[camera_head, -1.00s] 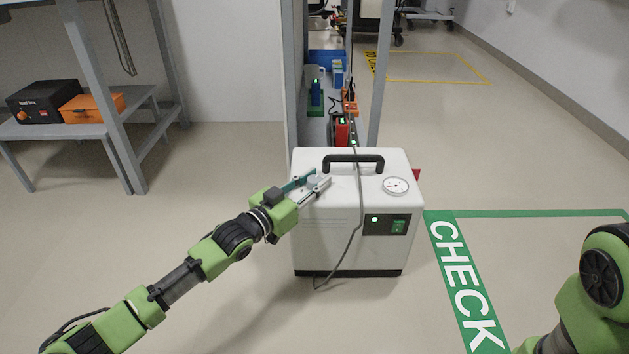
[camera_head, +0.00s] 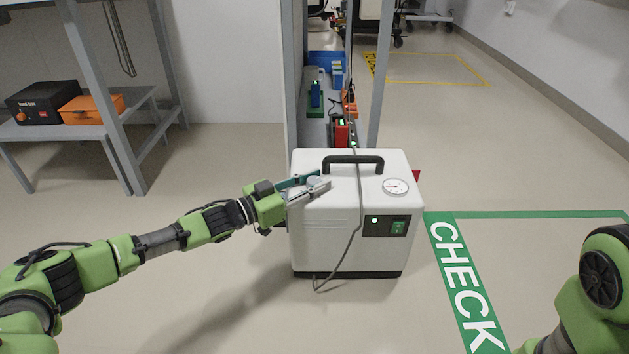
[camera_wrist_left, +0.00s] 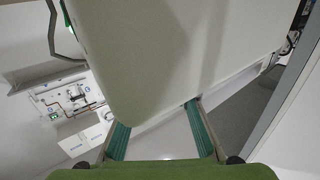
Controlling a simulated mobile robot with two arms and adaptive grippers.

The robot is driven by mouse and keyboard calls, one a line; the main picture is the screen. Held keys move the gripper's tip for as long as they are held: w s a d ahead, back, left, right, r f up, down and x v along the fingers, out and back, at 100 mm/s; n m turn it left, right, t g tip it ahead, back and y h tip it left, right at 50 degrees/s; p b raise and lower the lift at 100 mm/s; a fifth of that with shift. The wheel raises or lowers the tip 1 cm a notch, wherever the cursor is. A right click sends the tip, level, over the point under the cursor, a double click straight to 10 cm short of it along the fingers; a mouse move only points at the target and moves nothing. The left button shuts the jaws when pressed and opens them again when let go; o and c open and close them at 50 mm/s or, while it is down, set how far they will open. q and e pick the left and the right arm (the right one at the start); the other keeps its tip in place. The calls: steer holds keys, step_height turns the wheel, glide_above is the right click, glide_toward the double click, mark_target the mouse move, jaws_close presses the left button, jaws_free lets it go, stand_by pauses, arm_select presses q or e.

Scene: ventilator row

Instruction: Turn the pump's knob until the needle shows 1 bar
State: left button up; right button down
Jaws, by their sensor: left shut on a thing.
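The pump (camera_head: 325,235) is a white box with a black handle on top, standing on the floor at the centre of the head view. A round gauge (camera_head: 396,186) sits on its top at the right; its needle is too small to read. My left gripper (camera_head: 315,184) is shut on the small grey knob (camera_head: 313,181) on the left of the pump's top. The fingers hide much of the knob. In the left wrist view the pump's white body (camera_wrist_left: 170,50) fills the middle, beyond the fingers. My right gripper is out of view.
A grey cable (camera_head: 358,215) hangs down the pump's front beside the lit green switch (camera_head: 399,227). A shelf rack (camera_head: 296,80) stands just behind. A green "CHECK" floor marking (camera_head: 460,280) lies to the right, with bare floor around it.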

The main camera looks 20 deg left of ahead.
arm_select(q)
steer(key=shift+d+r+m+g+h+p, duration=0.25)
steer(key=shift+m+g+h+p, duration=0.15)
steer(key=shift+m+g+h, duration=0.15)
steer(key=shift+f+g+h, duration=0.2)
steer(key=shift+g+h, duration=0.15)
steer(key=o, duration=1.1)
steer(key=shift+a, duration=0.15)
steer(key=shift+s+a+f, duration=0.1)
steer(key=shift+s+a, duration=0.05)
steer(key=shift+a, duration=0.1)
steer(key=v, duration=1.1)
steer(key=shift+s, duration=0.3)
